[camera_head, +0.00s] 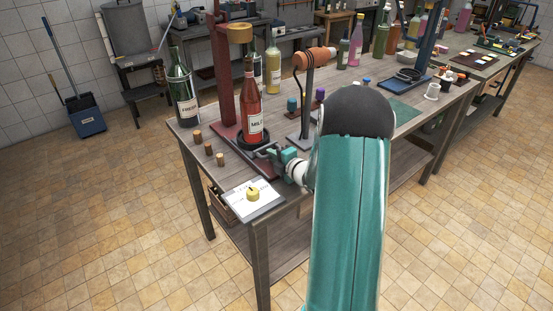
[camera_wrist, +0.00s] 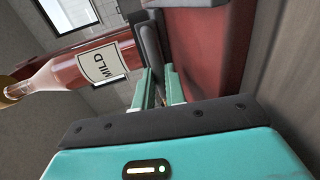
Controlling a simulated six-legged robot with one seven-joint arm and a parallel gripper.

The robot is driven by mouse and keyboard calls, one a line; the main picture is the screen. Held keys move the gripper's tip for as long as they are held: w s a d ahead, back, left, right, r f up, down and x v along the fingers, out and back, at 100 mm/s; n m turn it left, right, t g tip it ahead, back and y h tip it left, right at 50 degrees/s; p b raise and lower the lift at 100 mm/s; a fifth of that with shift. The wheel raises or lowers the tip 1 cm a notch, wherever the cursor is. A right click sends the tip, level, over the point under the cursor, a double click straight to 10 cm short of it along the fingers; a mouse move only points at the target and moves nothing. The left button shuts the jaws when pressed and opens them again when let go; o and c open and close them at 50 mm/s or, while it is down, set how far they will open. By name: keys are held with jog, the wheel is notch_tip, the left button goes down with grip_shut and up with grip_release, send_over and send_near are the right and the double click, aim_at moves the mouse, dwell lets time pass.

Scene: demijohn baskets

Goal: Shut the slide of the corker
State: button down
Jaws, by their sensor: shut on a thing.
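The corker (camera_head: 224,85) is a dark red stand on the near left part of the bench, with a yellowish collar near its top. A red bottle labelled MILD (camera_head: 251,108) stands upright on its base; it also shows sideways in the wrist view (camera_wrist: 85,68). My gripper (camera_head: 276,154) is at the right of the bottle's foot, low over the corker's base. In the wrist view its teal fingers (camera_wrist: 160,82) are shut on a dark grey bar, seemingly the slide's handle (camera_wrist: 150,42). The rest of the slide is mostly hidden.
Several corks (camera_head: 209,149) stand left of the corker. A yellow piece (camera_head: 253,195) lies on a white card at the near corner. A grey stand with an orange tool (camera_head: 314,58) is close behind my gripper. A green bottle (camera_head: 182,95) stands at the left edge.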

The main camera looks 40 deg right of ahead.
jog(key=c, duration=1.6)
grip_release()
jog(key=v, duration=1.3)
jog(key=shift+s+r, duration=0.15)
jog(key=shift+s, duration=0.25)
jog(key=shift+c, duration=0.5)
